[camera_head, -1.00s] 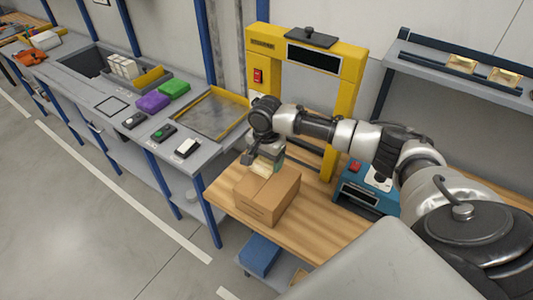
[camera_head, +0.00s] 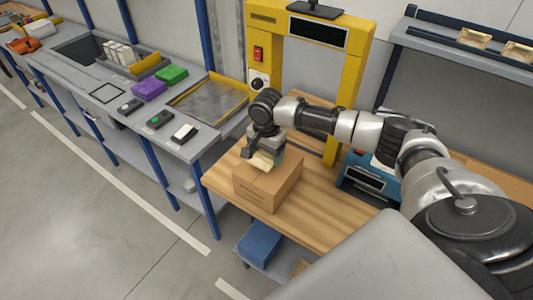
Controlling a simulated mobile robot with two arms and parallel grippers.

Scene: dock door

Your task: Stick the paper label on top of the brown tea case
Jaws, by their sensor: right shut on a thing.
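The brown tea case (camera_head: 268,186) is a closed cardboard box on the wooden bench top, in the middle of the head view. My right gripper (camera_head: 262,160) is over its top, pointing down, shut on a pale cream paper label (camera_head: 262,161). The label is at or just above the top of the case; I cannot tell whether it touches. The gripper hides part of the case's top. My left gripper is not in view.
A yellow frame (camera_head: 351,85) stands behind the case. A blue device (camera_head: 370,180) sits right of it on the wooden bench (camera_head: 325,218). A grey bench (camera_head: 120,100) with purple and green packs is at left. A blue box (camera_head: 260,247) is below.

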